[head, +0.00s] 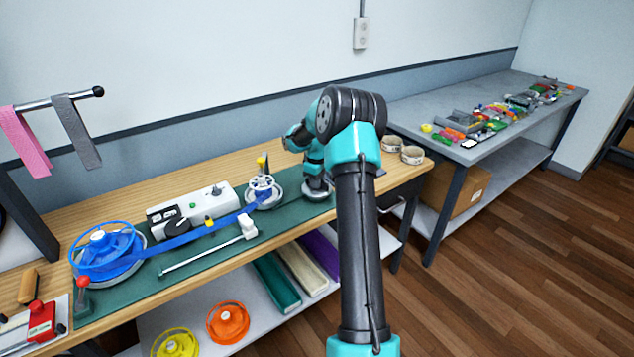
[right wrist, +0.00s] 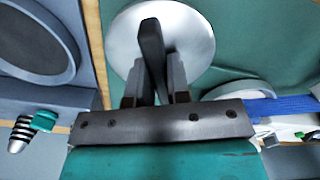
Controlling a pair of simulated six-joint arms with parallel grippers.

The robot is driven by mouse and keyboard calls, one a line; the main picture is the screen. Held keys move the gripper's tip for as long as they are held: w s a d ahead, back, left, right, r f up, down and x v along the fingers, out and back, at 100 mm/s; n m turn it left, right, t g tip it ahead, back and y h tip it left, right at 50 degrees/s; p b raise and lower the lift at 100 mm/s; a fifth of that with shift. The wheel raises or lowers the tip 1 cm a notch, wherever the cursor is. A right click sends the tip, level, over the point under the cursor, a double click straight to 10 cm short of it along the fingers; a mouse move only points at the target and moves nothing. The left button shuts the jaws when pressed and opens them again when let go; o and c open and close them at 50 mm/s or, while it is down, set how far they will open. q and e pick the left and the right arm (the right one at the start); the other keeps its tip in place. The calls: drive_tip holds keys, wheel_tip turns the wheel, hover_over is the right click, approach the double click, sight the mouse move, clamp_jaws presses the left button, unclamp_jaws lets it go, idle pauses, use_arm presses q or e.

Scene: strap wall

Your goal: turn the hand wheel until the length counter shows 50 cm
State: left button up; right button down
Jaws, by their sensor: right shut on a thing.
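My right gripper (head: 316,180) reaches down over the green mat, right of the white-and-grey reel (head: 263,191). In the right wrist view its two fingers (right wrist: 156,85) are closed on a dark upright handle (right wrist: 152,45) above a round silver disc (right wrist: 195,35). The disc's edge also shows under the gripper in the head view (head: 317,197). I cannot tell for sure that this disc is the hand wheel. The white counter box (head: 205,198) stands left of the reel; its reading is too small to make out. My left gripper is not in view.
A blue strap (head: 185,238) runs from the blue spool (head: 105,250) to the reel. A silver rod with a white slider (head: 247,226) lies in front. Two tape rolls (head: 411,155) sit right of my arm. A rail with pink and grey straps (head: 75,130) is at left.

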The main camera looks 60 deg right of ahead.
drive_tip(key=c, duration=1.1)
unclamp_jaws()
drive_tip(key=shift+r, duration=0.1)
wheel_tip(320, 180, up, 17)
drive_tip(key=shift+r, duration=0.15)
